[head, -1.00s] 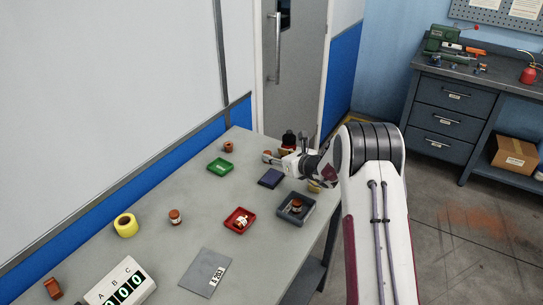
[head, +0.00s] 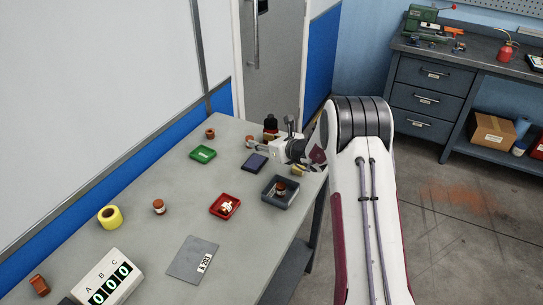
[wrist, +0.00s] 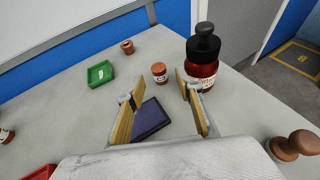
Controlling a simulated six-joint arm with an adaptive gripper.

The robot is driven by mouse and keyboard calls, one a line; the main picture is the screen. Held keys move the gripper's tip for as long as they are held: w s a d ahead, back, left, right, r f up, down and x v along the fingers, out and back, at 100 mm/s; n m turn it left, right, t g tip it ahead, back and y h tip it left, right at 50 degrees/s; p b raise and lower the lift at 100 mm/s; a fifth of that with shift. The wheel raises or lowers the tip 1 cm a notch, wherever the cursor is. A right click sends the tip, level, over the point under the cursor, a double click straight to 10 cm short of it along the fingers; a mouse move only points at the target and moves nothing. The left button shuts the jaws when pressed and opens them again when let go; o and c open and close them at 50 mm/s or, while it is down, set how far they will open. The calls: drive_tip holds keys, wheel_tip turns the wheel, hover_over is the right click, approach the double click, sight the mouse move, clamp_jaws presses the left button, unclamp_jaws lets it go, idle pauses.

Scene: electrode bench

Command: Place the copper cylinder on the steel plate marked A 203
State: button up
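The steel plate (head: 188,262) lies flat at the front of the table, with a white label that seems to read A 203. A small copper-coloured cylinder with a pale label (wrist: 159,73) stands upright beyond my fingertips in the wrist view; it also shows in the head view (head: 249,140). I cannot tell for certain which is the task's cylinder. My gripper (wrist: 157,90) is open and empty, its fingers either side of the line to the labelled cylinder.
A dark red bottle (wrist: 202,72) with a black cap stands right of the fingers. A dark blue block (wrist: 150,117) lies below them. A green tray (head: 203,153), red tray (head: 214,212), yellow ring (head: 117,222) and counter box (head: 125,263) also occupy the table.

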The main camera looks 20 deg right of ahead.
drive_tip(key=shift+s+a+r+n, duration=0.15)
drive_tip(key=shift+a+r+n, duration=0.2)
drive_tip(key=shift+r, duration=0.2)
drive_tip(key=s+a+r+n+g+y, duration=0.2)
drive_tip(key=s+a+r+n+y, duration=0.1)
drive_tip(key=s+a+r+n, duration=0.75)
drive_tip(key=s+a+r+n+g, duration=0.2)
drive_tip(key=s+a+r+n, duration=0.15)
drive_tip(key=s, duration=0.35)
drive_tip(key=s+a+r+n+g, duration=0.2)
drive_tip(key=s+r+n, duration=0.1)
drive_tip(key=s+r, duration=0.3)
drive_tip(key=s+n+g+h, duration=0.25)
drive_tip(key=s+n, duration=0.55)
drive_tip(key=s, duration=0.9)
drive_tip(key=s+d+f+n+t+h, duration=0.1)
drive_tip(key=s+d+n+h, duration=0.4)
drive_tip(key=s+d, duration=0.5)
drive_tip(key=s+f+n, duration=0.1)
drive_tip(key=s, duration=0.2)
drive_tip(key=shift+s+f, duration=0.2)
drive_tip(key=shift+s, duration=0.1)
drive_tip(key=shift+t, duration=0.25)
drive_tip(key=shift+c, duration=1)
drive_tip(key=shift+a, duration=0.1)
